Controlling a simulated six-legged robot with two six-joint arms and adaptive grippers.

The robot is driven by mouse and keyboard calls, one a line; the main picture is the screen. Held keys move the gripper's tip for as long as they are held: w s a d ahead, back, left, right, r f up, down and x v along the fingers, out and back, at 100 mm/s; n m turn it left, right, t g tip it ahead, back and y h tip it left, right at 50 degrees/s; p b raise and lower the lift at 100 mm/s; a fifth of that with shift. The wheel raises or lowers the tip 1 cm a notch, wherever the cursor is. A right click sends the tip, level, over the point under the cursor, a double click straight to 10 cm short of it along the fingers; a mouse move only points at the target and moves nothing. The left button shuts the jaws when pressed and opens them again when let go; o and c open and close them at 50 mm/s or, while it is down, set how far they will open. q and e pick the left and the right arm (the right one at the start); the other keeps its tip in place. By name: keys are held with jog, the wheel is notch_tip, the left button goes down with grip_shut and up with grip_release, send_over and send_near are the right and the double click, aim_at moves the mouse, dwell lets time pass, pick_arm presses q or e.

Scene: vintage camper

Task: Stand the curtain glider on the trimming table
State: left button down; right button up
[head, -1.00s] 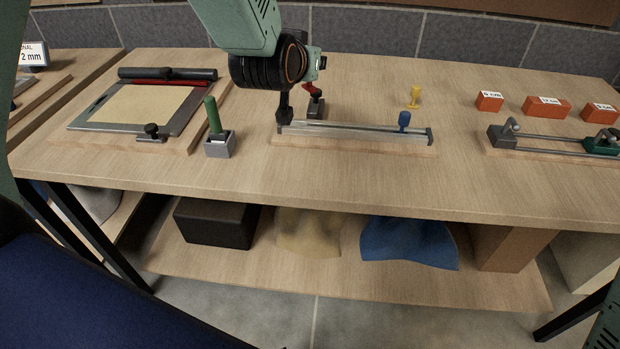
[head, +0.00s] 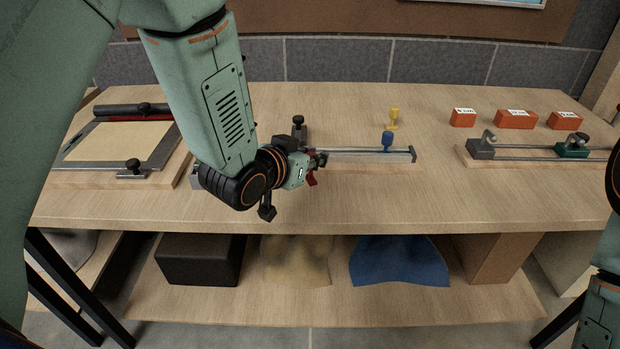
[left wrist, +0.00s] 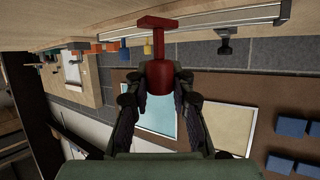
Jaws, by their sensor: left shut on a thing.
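The red curtain glider (left wrist: 158,60), a slim stem with a flat crosspiece at one end and a rounded thicker end, is in my left gripper (left wrist: 159,84). The fingers are shut on its thick end, and the crosspiece points away from the hand. In the head view only a bit of the red glider (head: 312,180) shows beside my left gripper (head: 297,178), in front of the rail's left part. The wooden table (head: 350,200) lies beneath. Whether the glider touches anything below is hard to tell. My right gripper is out of view.
A metal rail (head: 350,152) with a blue glider (head: 388,139) and a black clamp (head: 299,128) is behind the hand. A yellow glider (head: 393,117) stands behind it. Orange blocks (head: 515,120) and another rail fixture (head: 572,148) are right. The table's front right is clear.

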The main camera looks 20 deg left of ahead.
aim_at(309, 175)
pick_arm(q)
jog(key=shift+s+a+f, duration=0.1)
jog(key=shift+a+f, duration=0.1)
jog(key=shift+f, duration=0.4)
notch_tip(309, 175, down, 2)
jog(key=shift+s+d+f+b, duration=0.1)
jog(key=shift+f+b, duration=0.05)
jog(key=shift+b, duration=0.3)
jog(key=shift+f, duration=0.2)
jog(key=shift+w, duration=0.2)
jog(key=shift+s+f, duration=0.2)
jog(key=c, duration=1.5)
grip_release()
jog(key=o, duration=0.3)
jog(key=shift+w, duration=0.15)
jog(key=shift+o, duration=0.2)
jog(key=shift+r, duration=0.1)
